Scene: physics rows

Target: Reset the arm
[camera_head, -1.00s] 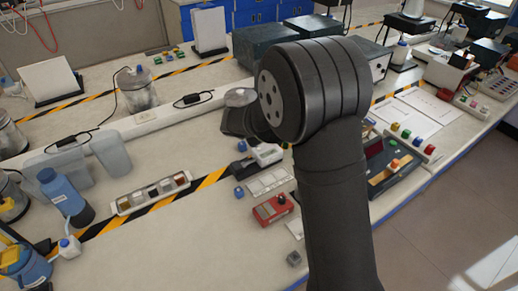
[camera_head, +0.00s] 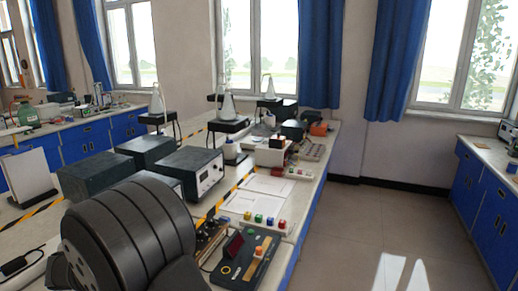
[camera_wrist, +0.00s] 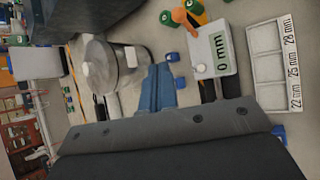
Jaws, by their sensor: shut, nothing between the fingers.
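My gripper (camera_wrist: 160,85) shows in the wrist view with its two bluish fingers together and nothing between them. It appears to be above the bench, and I see it touching nothing. A dark rounded joint of my arm (camera_head: 125,235) fills the lower left of the head view. My gripper is out of sight in that view.
The wrist view shows a white gauge reading 0 mm (camera_wrist: 211,57), a tray marked 22, 25 and 28 mm (camera_wrist: 270,65), a round metal device (camera_wrist: 97,65) and a blue block (camera_wrist: 172,57). In the head view, a grey instrument box (camera_head: 192,174) and a dark control panel (camera_head: 245,262) stand on the bench. The floor (camera_head: 350,225) is clear.

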